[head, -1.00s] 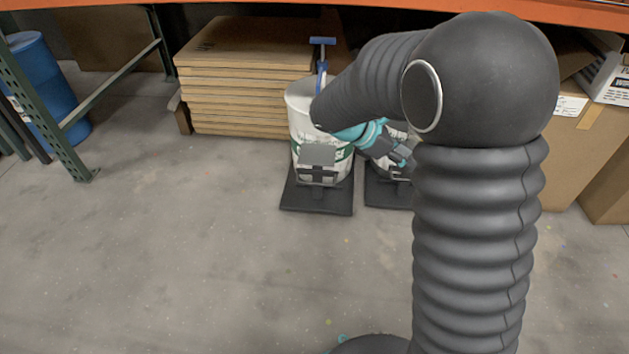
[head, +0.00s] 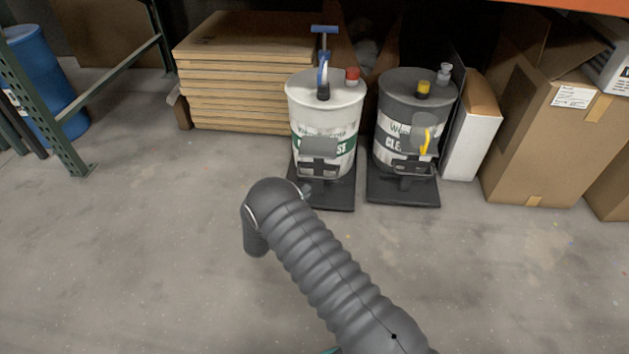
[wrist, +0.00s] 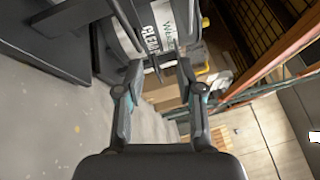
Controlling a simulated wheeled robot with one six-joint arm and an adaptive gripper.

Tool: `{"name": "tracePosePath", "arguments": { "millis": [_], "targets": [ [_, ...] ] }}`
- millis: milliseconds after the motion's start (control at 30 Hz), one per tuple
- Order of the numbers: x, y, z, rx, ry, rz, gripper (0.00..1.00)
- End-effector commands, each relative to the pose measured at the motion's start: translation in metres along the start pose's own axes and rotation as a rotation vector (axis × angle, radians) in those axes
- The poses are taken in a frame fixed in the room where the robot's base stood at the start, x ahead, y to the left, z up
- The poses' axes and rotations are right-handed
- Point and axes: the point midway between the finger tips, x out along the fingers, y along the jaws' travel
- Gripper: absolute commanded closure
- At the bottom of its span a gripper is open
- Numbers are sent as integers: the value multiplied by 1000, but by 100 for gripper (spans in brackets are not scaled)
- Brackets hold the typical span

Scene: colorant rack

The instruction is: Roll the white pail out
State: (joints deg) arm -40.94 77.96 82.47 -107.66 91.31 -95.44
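The white pail (head: 325,105) stands upright with a green band, a blue pump and a red cap. It rests on a dark low platform (head: 335,196) with a grey upright handle or bracket (head: 319,160) at its front. My arm's bend is in front of this platform in the head view, and the gripper is mostly hidden there. In the wrist view my gripper (wrist: 159,68) has its two fingers spread. Dark parts show near and beyond the fingertips; I cannot tell whether they touch. The dark grey pail's label (wrist: 152,40) shows past them.
The dark grey pail (head: 398,105) with a yellow cap stands on its own platform (head: 403,192), right of the white pail. Stacked brown boards (head: 245,85) are behind left. Cardboard boxes (head: 540,130) are at right. A green rack post (head: 50,110) stands at left. Front floor is clear.

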Motion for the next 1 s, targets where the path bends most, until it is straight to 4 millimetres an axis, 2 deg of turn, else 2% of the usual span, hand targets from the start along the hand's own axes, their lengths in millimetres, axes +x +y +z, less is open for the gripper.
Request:
{"name": "tracePosePath", "arguments": {
  "millis": [33,133,267,367,467,1000],
  "targets": [
    [-11,19,1,-42,-41,-4,63],
    [-26,38,5,-97,-101,-17,63],
    [-34,50,7,-133,-138,-26,63],
    [-30,52,8,-140,-144,-28,63],
    [-19,52,10,-139,-143,-29,63],
    [76,50,22,-137,-142,-28,63]
  ]
}}
